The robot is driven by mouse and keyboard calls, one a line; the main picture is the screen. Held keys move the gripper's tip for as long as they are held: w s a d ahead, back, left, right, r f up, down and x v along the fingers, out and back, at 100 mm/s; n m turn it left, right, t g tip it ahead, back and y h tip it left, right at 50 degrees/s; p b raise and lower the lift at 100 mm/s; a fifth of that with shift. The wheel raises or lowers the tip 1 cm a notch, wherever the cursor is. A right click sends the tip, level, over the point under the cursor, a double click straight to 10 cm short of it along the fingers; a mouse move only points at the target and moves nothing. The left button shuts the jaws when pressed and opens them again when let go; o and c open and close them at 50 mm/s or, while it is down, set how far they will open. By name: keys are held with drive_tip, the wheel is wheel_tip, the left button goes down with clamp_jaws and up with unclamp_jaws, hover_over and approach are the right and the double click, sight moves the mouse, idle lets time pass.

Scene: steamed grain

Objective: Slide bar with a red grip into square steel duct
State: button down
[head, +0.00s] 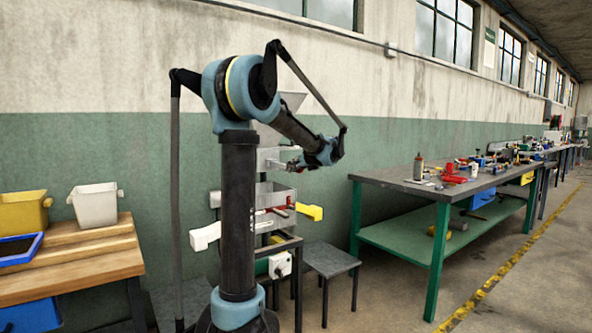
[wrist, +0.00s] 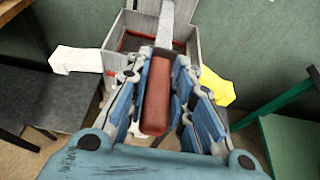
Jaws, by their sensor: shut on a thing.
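The red grip (wrist: 156,98) of the bar lies lengthwise between the blue fingers of my gripper (wrist: 165,62) in the wrist view. My gripper is shut on it. A straight grey steel piece (wrist: 166,22) runs on beyond the fingertips; I cannot tell whether it is the bar or the square steel duct. It passes over an open steel box (wrist: 118,42) with a dark reddish inside. In the head view my gripper (head: 293,163) points left at the steel machine, level with a steel part (head: 268,158) above the box. Whether the bar's tip is inside the duct is hidden.
A white arm-like part (wrist: 76,60) and a yellow one (wrist: 217,88) stick out from the machine's sides. A dark stool (head: 331,262) stands at its right, and a long green-legged workbench (head: 400,190) beyond. A wooden table (head: 80,255) with bins stands left.

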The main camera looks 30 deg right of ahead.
drive_tip(key=shift+w, duration=0.15)
idle(0.3)
drive_tip(key=shift+w+a, duration=0.15)
drive_tip(key=shift+w, duration=1.2)
drive_tip(key=shift+w, duration=0.15)
drive_tip(key=shift+w+a, duration=0.15)
drive_tip(key=shift+w, duration=2.15)
drive_tip(key=shift+w+a, duration=0.15)
drive_tip(key=shift+w, duration=1.35)
drive_tip(key=shift+w+a, duration=0.1)
drive_tip(key=shift+w, duration=1.35)
idle(0.7)
